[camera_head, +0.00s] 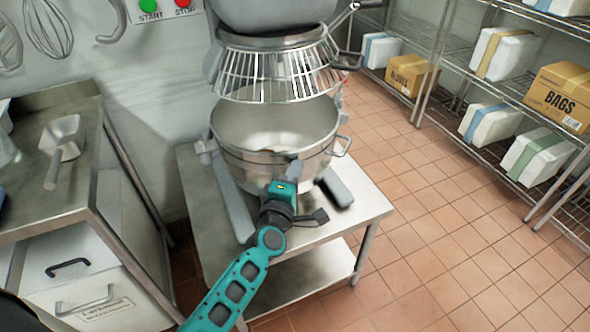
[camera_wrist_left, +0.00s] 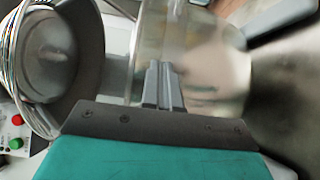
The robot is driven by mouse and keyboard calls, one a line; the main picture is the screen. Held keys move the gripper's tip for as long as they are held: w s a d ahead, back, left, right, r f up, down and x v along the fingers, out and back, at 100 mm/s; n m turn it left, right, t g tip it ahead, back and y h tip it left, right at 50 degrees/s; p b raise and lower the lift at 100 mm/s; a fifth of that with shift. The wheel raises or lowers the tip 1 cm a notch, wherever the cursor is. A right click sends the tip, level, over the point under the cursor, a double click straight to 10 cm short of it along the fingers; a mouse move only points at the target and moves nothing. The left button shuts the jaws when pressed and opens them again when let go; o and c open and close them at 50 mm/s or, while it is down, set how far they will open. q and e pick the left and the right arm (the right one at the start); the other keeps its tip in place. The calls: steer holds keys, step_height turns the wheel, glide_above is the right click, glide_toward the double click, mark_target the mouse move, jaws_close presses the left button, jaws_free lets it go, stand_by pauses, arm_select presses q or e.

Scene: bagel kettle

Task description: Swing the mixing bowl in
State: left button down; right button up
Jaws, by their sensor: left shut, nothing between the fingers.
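The steel mixing bowl (camera_head: 262,158) sits in the mixer's frame on a low steel table, below the wire guard (camera_head: 278,70). Something pale shows inside it. Its wall fills the middle of the left wrist view (camera_wrist_left: 210,60). My left gripper (camera_head: 292,172) is at the front of the bowl, close against its outer wall. Its two fingers (camera_wrist_left: 164,86) are together and point at the bowl, with nothing between them. Whether they touch the wall I cannot tell. My right gripper is in neither view.
The steel table (camera_head: 368,200) carries the mixer. A counter (camera_head: 60,190) with a metal scoop (camera_head: 62,145) stands at the left. Shelves with boxes (camera_head: 560,95) stand at the right. Green and red buttons (camera_head: 165,5) are on the wall. The tiled floor (camera_head: 470,240) is clear.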

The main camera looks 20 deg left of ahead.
arm_select(q)
steer(key=shift+w+a+r, duration=0.15)
steer(key=shift+r, duration=0.05)
stand_by(0.3)
steer(key=s+d+p, duration=0.1)
steer(key=s, duration=1.2)
steer(key=shift+d+f+p, duration=0.25)
steer(key=shift+d+p, duration=0.05)
steer(key=shift+p, duration=0.05)
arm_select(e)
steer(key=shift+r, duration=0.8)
arm_select(q)
steer(key=s+f+m+g+h, duration=0.3)
steer(key=s+f+m+g, duration=0.4)
steer(key=m, duration=1.4)
step_height(320, 180, down, 2)
steer(key=shift+s+d+f+m+h, duration=0.15)
steer(key=shift+s+d+m+h, duration=0.2)
steer(key=shift+s, duration=0.9)
